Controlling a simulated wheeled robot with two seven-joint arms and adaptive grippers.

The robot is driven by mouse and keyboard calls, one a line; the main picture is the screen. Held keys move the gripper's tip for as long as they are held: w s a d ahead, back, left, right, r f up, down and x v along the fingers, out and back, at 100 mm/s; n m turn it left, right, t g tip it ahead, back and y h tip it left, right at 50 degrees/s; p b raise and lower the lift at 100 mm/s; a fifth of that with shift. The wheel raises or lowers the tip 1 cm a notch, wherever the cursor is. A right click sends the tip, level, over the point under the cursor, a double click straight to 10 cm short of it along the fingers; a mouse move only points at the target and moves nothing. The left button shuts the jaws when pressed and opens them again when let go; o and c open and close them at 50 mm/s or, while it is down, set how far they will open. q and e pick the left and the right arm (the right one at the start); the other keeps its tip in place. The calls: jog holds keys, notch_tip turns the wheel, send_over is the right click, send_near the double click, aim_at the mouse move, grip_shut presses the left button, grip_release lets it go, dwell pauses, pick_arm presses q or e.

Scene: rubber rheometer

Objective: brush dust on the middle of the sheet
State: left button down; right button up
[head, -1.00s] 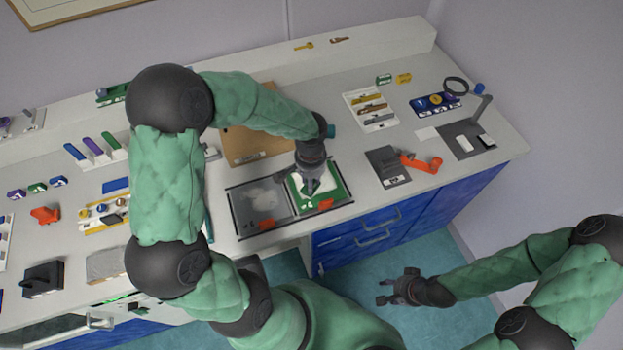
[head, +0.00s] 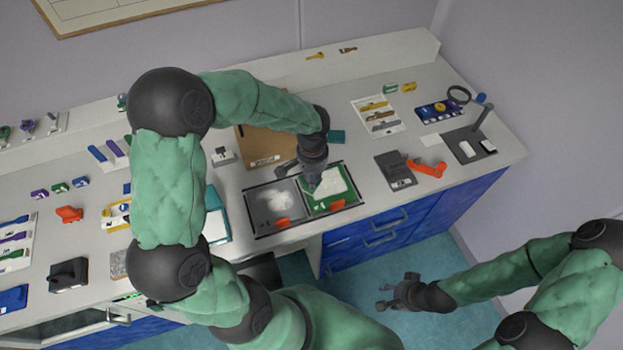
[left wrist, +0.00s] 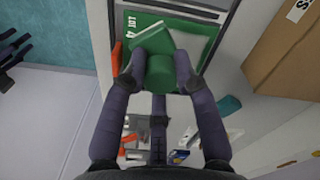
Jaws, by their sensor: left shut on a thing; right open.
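A two-part tray (head: 249,228) sits near the front edge of the bench. Its right part holds a white sheet (head: 334,182) on a green base (head: 345,203); its left part holds a heap of white powder (head: 277,201). My left gripper (head: 311,185) is over the left edge of the sheet, by the divider. In the left wrist view it is shut on a green brush (left wrist: 160,72), seen by its round handle; its lower end is hard to make out, so contact with the sheet cannot be told. My right gripper (head: 392,292) is open and empty over the floor.
A teal-edged case (head: 217,215) is on the left.

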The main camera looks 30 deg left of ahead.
pick_arm(q)
notch_tip(320, 180, up, 2)
jog(key=shift+r+p, duration=0.1)
jog(key=shift+p, duration=0.45)
